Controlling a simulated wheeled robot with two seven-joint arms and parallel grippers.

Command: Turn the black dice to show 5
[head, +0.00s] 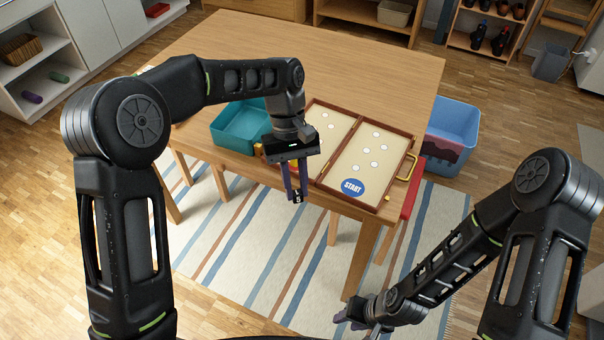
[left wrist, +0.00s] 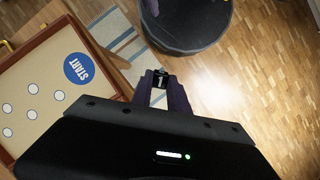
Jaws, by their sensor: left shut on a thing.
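The black die (head: 297,197) is held between the fingertips of my left gripper (head: 296,181). In the left wrist view the black die (left wrist: 160,79) has a white "1" on the face towards the camera. The left gripper (left wrist: 161,90) is shut on it and holds it in front of the table's near edge, over the striped rug. My right gripper (head: 358,318) is low at the bottom of the head view, away from the table, and its fingers are too small and dark to tell their state.
An open wooden game board (head: 375,152) with a blue START circle lies on the wooden table (head: 390,72). A teal bin (head: 238,130) stands to its left. A blue tub (head: 456,113) is beyond the table's right side. A striped rug (head: 225,235) covers the floor in front.

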